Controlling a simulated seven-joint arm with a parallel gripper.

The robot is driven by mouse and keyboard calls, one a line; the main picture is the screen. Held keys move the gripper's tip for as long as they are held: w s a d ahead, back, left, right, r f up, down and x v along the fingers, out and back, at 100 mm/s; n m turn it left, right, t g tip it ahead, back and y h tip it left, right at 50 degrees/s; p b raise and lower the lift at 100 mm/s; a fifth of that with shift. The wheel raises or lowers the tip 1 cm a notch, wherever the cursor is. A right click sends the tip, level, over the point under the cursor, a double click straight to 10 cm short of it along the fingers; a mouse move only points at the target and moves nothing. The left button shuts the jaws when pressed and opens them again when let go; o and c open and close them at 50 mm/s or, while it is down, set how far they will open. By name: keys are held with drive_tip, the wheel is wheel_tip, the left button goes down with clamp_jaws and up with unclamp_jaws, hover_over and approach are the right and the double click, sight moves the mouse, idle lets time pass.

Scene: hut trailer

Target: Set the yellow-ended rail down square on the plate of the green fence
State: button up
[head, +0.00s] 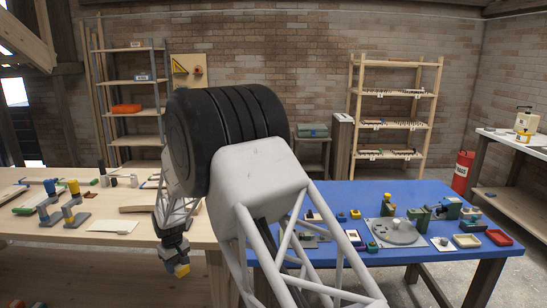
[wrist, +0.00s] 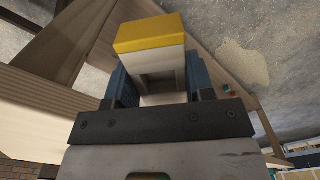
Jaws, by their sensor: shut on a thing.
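My gripper (head: 176,256) hangs by the right end of the wooden bench, near its front edge. It is shut on the yellow-ended rail (head: 182,270). In the wrist view the rail (wrist: 150,32) shows its yellow end and a pale body between the blue-grey fingers (wrist: 158,85). Its other end is hidden. Dark green upright pieces (head: 418,217) stand on the blue table at the right. They may be the green fence, but they are too small to tell, and its plate cannot be made out.
The wooden bench (head: 120,238) carries several small blocks and stands, some with yellow ends, and a pale sheet (head: 112,226). My arm hides the space between.

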drive_tip(key=s+d+f+m, duration=0.1)
drive_tip(key=s+d+f, duration=0.1)
drive_tip(key=d+f, duration=0.9)
drive_tip(key=s+d+f+m, duration=0.1)
drive_tip(key=d+f, duration=0.7)
drive_tip(key=d, duration=0.8)
drive_tip(key=w+d+f+m, duration=0.2)
drive_tip(key=d+f, duration=0.1)
drive_tip(key=d, duration=0.7)
drive_tip(key=w+d+f+m, duration=0.2)
drive_tip(key=d+m, duration=0.1)
drive_tip(key=d, duration=0.8)
drive_tip(key=w+d+f+m, duration=0.2)
drive_tip(key=d+f+m, duration=0.1)
drive_tip(key=d, duration=0.8)
drive_tip(key=shift+d+f, duration=0.15)
drive_tip(key=shift+f, duration=0.2)
drive_tip(key=shift+a, duration=0.2)
